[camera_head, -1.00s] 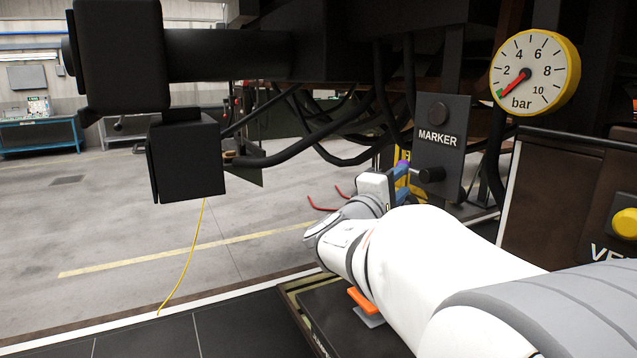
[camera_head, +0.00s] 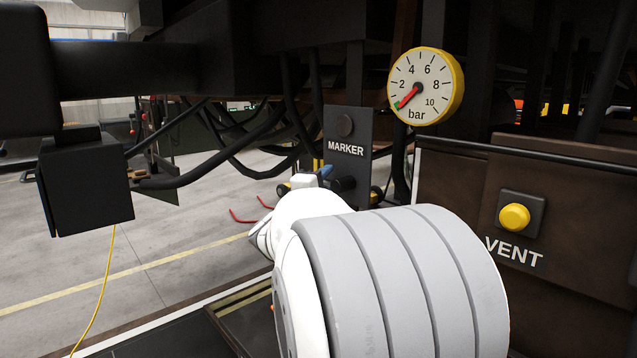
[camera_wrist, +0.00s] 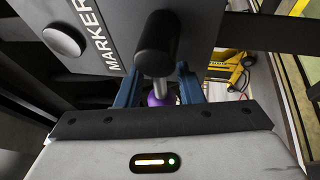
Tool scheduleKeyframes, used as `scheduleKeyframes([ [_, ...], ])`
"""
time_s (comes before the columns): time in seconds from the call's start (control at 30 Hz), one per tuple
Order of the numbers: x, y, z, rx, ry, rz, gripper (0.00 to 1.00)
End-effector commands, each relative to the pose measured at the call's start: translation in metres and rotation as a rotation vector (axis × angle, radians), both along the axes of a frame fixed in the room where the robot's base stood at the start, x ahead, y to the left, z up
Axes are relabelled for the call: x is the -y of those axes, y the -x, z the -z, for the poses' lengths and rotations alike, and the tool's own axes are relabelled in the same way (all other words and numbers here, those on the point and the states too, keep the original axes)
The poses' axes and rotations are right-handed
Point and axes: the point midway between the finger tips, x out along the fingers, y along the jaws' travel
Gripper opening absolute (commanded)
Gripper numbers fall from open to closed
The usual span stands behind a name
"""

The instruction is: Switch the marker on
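The dark MARKER panel (camera_head: 345,165) hangs under the railcar, with a round unlit disc (camera_head: 344,126) above its label. A black cylindrical stub (camera_head: 343,184) sticks out below the label. In the wrist view the stub (camera_wrist: 157,42) carries a short metal lever (camera_wrist: 158,88) ending in a purple ball (camera_wrist: 160,99), which points down toward my gripper. My gripper (camera_wrist: 159,75) has its blue fingers apart, one on each side of the lever and ball. I cannot tell whether they touch it. In the head view my arm hides most of the gripper.
A pressure gauge (camera_head: 426,86) with its needle near the low end is right of the panel. A yellow VENT button (camera_head: 514,217) sits on a brown box farther right. Black hoses (camera_head: 215,170) hang left of the panel. A yellow cable (camera_head: 103,290) hangs at the left.

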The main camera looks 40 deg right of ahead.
Motion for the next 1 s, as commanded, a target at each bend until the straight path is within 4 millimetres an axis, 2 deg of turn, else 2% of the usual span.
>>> scheduleKeyframes([
  [0.03, -0.0002, 0.0000, 0.0000, 0.000, 0.000, 0.000, 0.31],
  [0.43, -0.0009, -0.0001, 0.0000, 0.000, 0.000, -0.001, 0.00],
  [1.0, -0.0065, -0.0034, 0.0007, -0.018, 0.001, -0.013, 0.00],
])
